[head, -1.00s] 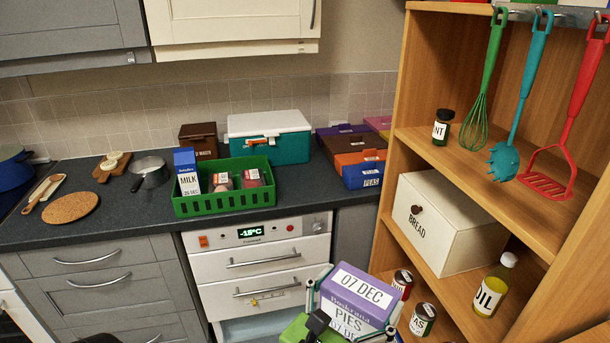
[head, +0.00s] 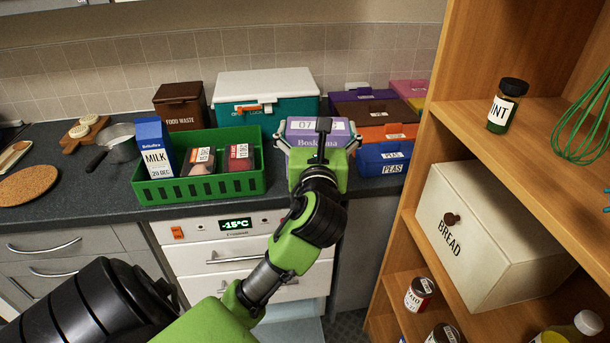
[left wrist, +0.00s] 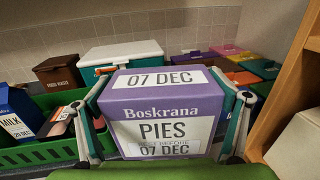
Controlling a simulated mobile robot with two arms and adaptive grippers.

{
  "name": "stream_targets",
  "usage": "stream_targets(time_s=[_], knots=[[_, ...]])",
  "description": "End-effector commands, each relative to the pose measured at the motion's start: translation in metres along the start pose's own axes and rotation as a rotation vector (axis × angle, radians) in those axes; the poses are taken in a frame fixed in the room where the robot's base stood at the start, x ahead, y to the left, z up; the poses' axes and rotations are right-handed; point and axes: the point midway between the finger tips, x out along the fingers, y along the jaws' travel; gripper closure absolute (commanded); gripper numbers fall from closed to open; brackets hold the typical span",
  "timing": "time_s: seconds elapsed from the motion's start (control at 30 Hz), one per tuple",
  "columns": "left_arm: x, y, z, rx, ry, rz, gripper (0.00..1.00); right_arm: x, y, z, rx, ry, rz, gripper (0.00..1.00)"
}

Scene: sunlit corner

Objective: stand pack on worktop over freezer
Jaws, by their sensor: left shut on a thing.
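A purple Boskrana pies pack (head: 303,142), dated 07 DEC, is upright in my left gripper (head: 318,142), which is shut on its two sides. In the left wrist view the pack (left wrist: 165,105) fills the middle between the fingers. It is over the dark worktop (head: 95,205), between the green crate and the blue peas box. My arm hides its base, so I cannot tell whether it touches the worktop. The freezer (head: 210,255), white with a -15°C display, is below, partly covered by my arm. My right gripper is out of view.
A green crate (head: 200,188) with milk and two packs stands left of the pies pack. A teal box with a white lid (head: 268,95) is behind. A blue peas box (head: 383,158) and other coloured boxes stand close on the right. A wooden shelf unit (head: 440,90) bounds the right side.

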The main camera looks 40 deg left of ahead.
Motion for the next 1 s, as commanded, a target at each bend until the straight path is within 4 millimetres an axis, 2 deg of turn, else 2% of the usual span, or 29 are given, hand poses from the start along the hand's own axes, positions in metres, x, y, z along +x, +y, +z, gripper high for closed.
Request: stream_targets(time_s=[0.03, 0.2, 0.4, 0.73, 0.83, 1.0], knots=[[0.009, 0.01, 0.003, -0.005, -0.009, 0.043, 0.66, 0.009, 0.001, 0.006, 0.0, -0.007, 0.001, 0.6], [0.025, 0.037, 0.01, -0.001, -0.007, 0.151, 0.66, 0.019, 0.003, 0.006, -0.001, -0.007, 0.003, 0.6], [0.045, 0.045, 0.008, 0.004, -0.005, 0.19, 0.66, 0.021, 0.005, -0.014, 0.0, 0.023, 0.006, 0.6], [0.12, 0.038, -0.026, 0.003, -0.003, 0.19, 0.66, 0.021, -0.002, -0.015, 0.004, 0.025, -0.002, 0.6], [0.136, 0.035, -0.048, 0.005, -0.001, 0.188, 0.66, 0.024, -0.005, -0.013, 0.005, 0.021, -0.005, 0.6], [0.156, 0.034, -0.071, 0.003, -0.005, 0.187, 0.66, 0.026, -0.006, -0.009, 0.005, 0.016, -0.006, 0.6]])
